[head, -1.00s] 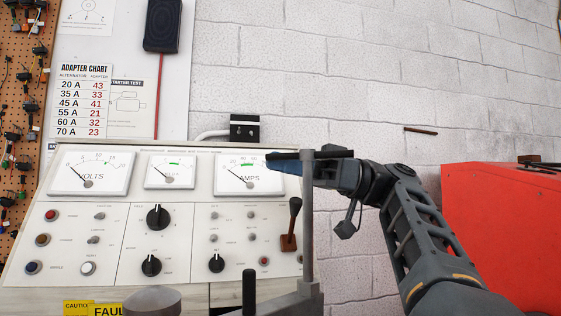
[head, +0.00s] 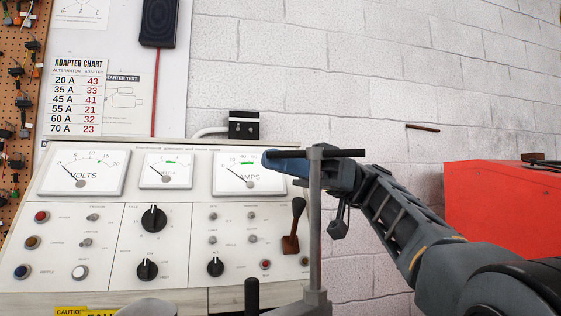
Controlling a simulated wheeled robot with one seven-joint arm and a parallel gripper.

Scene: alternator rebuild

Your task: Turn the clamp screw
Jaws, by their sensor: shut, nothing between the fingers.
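The clamp screw (head: 314,225) is a grey upright rod in the head view, with a dark crossbar handle (head: 338,153) at its top. My gripper (head: 270,160) comes in from the right at the height of the crossbar. Its blue-grey fingers point left and overlap the crossbar's left part in the picture. The fingers are shut with nothing between them. I cannot tell whether they touch the bar. The clamp's lower part is cut off by the bottom edge.
A test bench panel (head: 185,220) with gauges, knobs and a brown-handled lever (head: 294,228) stands behind the screw. A short black-topped post (head: 251,295) is left of the clamp. A red cabinet (head: 500,210) is at right.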

